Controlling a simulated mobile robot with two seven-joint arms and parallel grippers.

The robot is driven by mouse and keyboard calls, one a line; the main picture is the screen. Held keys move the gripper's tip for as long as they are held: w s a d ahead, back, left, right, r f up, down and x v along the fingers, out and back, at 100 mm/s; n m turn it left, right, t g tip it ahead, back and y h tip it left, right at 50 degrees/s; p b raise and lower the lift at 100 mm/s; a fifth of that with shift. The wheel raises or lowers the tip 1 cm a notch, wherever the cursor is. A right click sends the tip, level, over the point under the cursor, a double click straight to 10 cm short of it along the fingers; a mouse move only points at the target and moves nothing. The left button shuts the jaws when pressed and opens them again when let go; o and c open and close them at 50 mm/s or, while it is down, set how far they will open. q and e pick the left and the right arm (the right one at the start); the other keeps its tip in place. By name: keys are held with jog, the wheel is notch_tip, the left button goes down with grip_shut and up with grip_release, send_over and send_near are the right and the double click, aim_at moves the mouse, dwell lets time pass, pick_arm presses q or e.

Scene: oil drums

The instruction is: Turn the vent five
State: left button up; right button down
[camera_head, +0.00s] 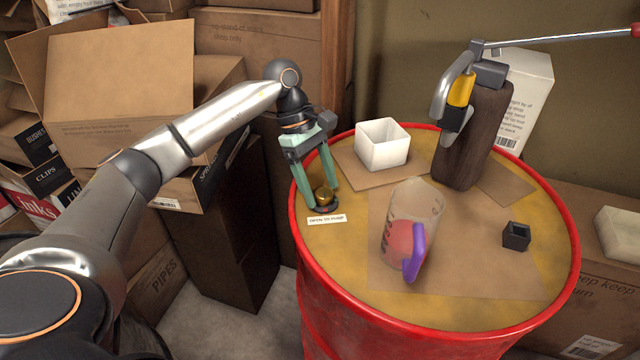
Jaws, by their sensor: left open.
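The vent (324,196), a small brass-coloured cap on a dark ring, sits on the drum top (469,300) near its left rim. A white label (327,219) reading roughly "open to pump" lies just in front of it. My left gripper (321,196) points down over the vent with its green fingers apart, one on each side of the cap. I cannot tell whether the fingers touch it. My right gripper does not show.
On the drum stand a white square container (382,145), a clear jug with a purple handle (408,225), a small dark cube-shaped cup (516,237) and a hand pump (460,90) on a dark block (474,140). Cardboard boxes (115,95) crowd the left.

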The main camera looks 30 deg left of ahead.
pick_arm(q)
jog(key=v, duration=1.2)
jog(key=shift+r+p, duration=0.2)
jog(key=shift+p, duration=0.1)
